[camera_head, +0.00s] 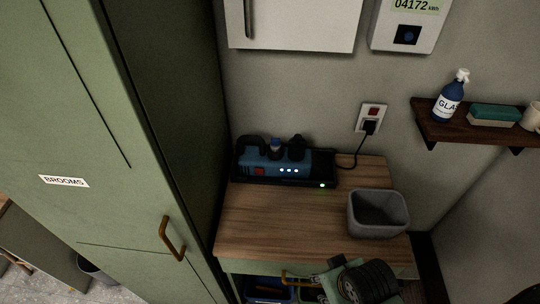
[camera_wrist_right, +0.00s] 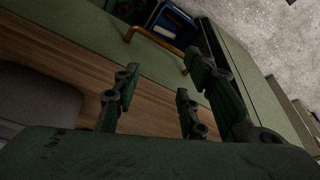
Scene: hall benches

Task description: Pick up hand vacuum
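A blue and black device with a red square and several small lights, which looks like the hand vacuum (camera_head: 262,160), rests on a black charging base (camera_head: 325,168) at the back of the wooden counter. A green light shows on the base's front edge. My right gripper (camera_head: 322,284) is at the counter's front edge, well in front of the device and below the grey bin. In the right wrist view its fingers (camera_wrist_right: 160,95) are spread with nothing between them. My left gripper is out of view.
A grey open bin (camera_head: 378,232) stands on the counter (camera_head: 280,215) at right. A brass handle (camera_wrist_right: 155,42) and a blue object (camera_wrist_right: 175,22) show below the front edge. The green broom cabinet (camera_head: 130,150) borders the left. A cable runs to the wall socket (camera_head: 371,117).

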